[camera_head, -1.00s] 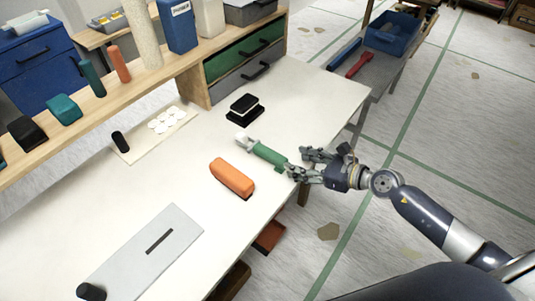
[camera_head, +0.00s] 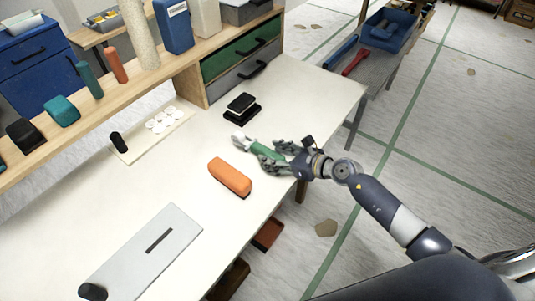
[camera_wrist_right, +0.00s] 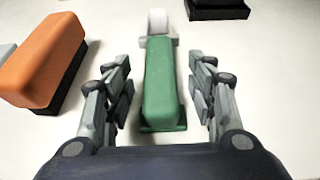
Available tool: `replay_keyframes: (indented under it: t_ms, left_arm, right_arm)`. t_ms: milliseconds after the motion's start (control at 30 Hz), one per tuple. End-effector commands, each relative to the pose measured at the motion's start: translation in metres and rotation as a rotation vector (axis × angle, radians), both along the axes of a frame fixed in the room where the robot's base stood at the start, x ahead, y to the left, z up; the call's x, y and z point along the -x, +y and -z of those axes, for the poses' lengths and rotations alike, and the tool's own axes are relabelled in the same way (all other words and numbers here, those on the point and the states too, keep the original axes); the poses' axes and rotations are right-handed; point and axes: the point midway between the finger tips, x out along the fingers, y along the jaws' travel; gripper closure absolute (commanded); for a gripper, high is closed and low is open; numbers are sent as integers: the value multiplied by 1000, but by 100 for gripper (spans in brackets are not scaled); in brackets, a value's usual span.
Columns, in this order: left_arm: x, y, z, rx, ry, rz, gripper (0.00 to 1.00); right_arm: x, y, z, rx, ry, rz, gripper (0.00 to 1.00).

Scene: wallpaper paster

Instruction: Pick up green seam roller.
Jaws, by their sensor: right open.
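The green seam roller (camera_head: 264,150) lies on the white worktable, its pale roller end pointing away from my right arm. My right gripper (camera_head: 274,155) is at the roller's handle, near the table's right edge. In the right wrist view, the green handle (camera_wrist_right: 162,85) lies between the two spread fingers of my right gripper (camera_wrist_right: 160,100), with a gap on each side. The white roller wheel (camera_wrist_right: 158,22) is beyond the fingertips. My left gripper is not in view.
An orange block-shaped tool (camera_head: 230,176) lies close to the roller, left of the gripper. A black block (camera_head: 241,108) sits behind it. A grey plate (camera_head: 145,255) lies at the front left. A wooden shelf (camera_head: 90,107) with drawers stands along the back.

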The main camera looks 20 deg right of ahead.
Motion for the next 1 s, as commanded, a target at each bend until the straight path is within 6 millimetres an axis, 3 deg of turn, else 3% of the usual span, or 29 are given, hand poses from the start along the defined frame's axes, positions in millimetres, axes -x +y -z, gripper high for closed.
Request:
replay_keyframes:
  t_ms: [33, 200, 233, 567, 1000]
  left_arm:
    - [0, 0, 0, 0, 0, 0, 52]
    - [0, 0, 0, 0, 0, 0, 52]
    - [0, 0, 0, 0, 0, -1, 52]
    - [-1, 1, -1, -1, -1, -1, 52]
    - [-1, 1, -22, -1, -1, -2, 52]
  right_arm:
    - [0, 0, 0, 0, 0, 0, 55]
    - [0, 0, 0, -1, 1, 0, 94]
    - [0, 0, 0, -1, 1, 0, 96]
    - [0, 0, -4, -1, -2, 1, 96]
    - [0, 0, -81, 0, -5, -2, 96]
